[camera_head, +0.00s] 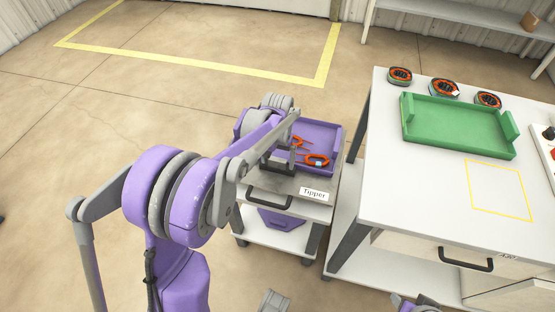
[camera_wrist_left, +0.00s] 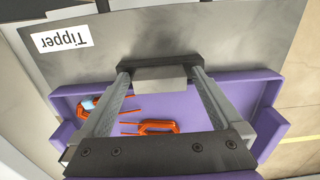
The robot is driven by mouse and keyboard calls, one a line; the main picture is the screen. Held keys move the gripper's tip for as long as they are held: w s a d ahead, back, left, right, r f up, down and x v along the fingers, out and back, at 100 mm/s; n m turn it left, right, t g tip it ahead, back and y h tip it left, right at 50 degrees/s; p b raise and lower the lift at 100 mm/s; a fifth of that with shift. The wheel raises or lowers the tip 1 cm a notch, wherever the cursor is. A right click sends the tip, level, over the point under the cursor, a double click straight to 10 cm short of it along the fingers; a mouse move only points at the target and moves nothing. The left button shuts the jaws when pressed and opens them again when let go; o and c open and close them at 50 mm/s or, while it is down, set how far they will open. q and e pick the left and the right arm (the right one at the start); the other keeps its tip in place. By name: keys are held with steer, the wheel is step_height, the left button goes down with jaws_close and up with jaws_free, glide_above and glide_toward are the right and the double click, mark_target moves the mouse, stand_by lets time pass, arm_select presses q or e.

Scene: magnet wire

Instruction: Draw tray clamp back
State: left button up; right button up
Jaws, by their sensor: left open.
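The tray clamp (camera_wrist_left: 160,78), a grey block on a dark bar, sits at the edge of the purple tray (camera_wrist_left: 178,104) in the left wrist view. My left gripper (camera_wrist_left: 160,88) is open, with one finger on each side of the clamp block. I cannot tell whether the fingers touch the clamp. In the head view my left gripper (camera_head: 278,160) is over the near side of the purple tray (camera_head: 322,133), and my arm partly hides the clamp. The tray holds orange wire pieces (camera_wrist_left: 155,127).
The tray rests on a small cart labelled Tipper (camera_head: 313,194), with a dark handle (camera_head: 268,200) on its front. A white table (camera_head: 425,190) stands close at the right, bearing a green tray (camera_head: 455,125) and several orange-and-black spools (camera_head: 443,88). Open floor lies behind and left.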

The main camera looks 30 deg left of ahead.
arm_select(q)
jaws_close()
steer(key=shift+s+d, duration=0.25)
steer(key=shift+s, duration=0.9)
steer(key=shift+s+d, duration=0.25)
steer(key=shift+s, duration=0.85)
jaws_free()
steer(key=shift+r, duration=0.1)
step_height(320, 180, up, 11)
steer(key=p, duration=0.1)
steer(key=shift+p, duration=0.35)
